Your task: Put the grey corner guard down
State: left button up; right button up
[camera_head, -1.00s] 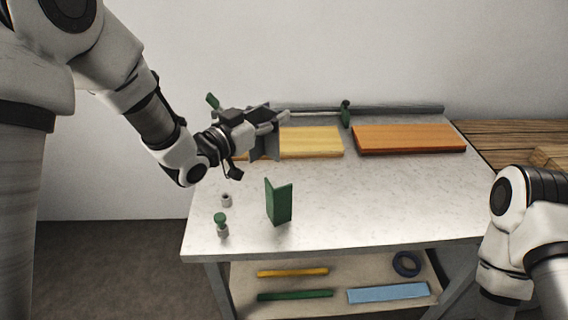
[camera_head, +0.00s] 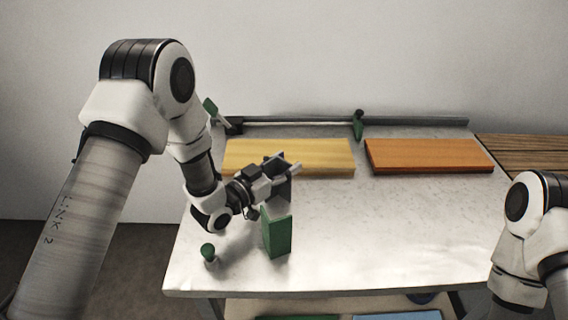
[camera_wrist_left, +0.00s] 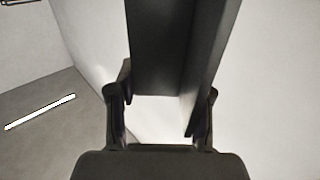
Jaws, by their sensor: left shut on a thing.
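My left gripper (camera_head: 286,167) is shut on the grey corner guard (camera_head: 284,190), a dark angled piece, and holds it over the left part of the worktable. The guard's lower part is hidden behind the green corner guard (camera_head: 276,236), so I cannot tell whether it touches the table. In the left wrist view the grey guard (camera_wrist_left: 165,50) stands between the two fingers (camera_wrist_left: 160,115), its two walls meeting at an angle. My right gripper is out of view; only part of my right arm shows at the right edge.
The pale worktable (camera_head: 385,235) is clear in the middle and right. A yellow board (camera_head: 315,157) and an orange board (camera_head: 430,154) lie at the back, before a grey rail with green clamps (camera_head: 358,125). A small green-topped piece (camera_head: 208,252) stands at the front left.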

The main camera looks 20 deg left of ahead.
pick_arm(q)
jog(key=shift+s+r, duration=0.15)
jog(key=shift+s, duration=0.05)
jog(key=shift+f, duration=0.2)
jog(key=o, duration=1.2)
jog(key=shift+w, duration=0.1)
jog(key=shift+c, duration=0.2)
jog(key=shift+r, duration=0.35)
jog(key=b+v, duration=0.2)
jog(key=v, duration=1)
jog(key=shift+f, duration=0.2)
